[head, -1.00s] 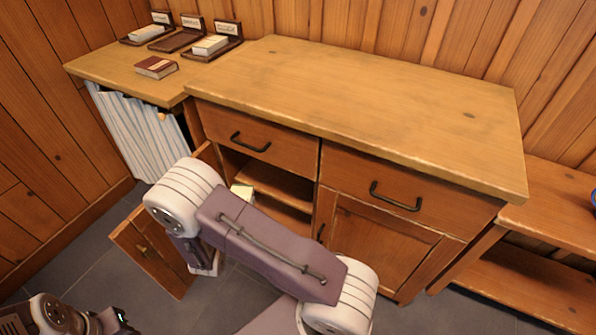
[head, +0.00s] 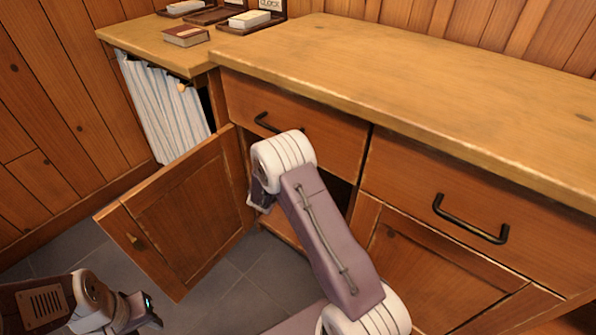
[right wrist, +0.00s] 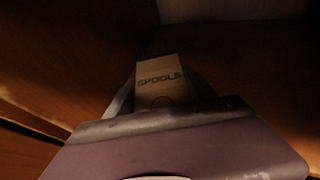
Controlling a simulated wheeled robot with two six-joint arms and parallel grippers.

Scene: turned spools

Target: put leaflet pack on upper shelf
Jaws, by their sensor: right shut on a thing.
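The leaflet pack (right wrist: 162,82), a tan block lettered "SPOOLS", is between the fingers of my right gripper (right wrist: 160,92) in the right wrist view. In the head view, my right arm reaches to the open cabinet, and its forearm and wrist hide the gripper and pack. Behind the arm, the cabinet opening (head: 340,193) is dark, and a board (head: 284,228) shows low inside. I cannot tell which shelf level the pack is at. My left gripper (head: 150,309) is low at the left, away from the cabinet; its jaw state is unclear.
The cabinet door (head: 185,212) stands open to the left of my right arm. A drawer (head: 290,115) with a black handle is above the opening. A red book (head: 186,36) and small stands are on the side counter; the main countertop (head: 400,85) is clear.

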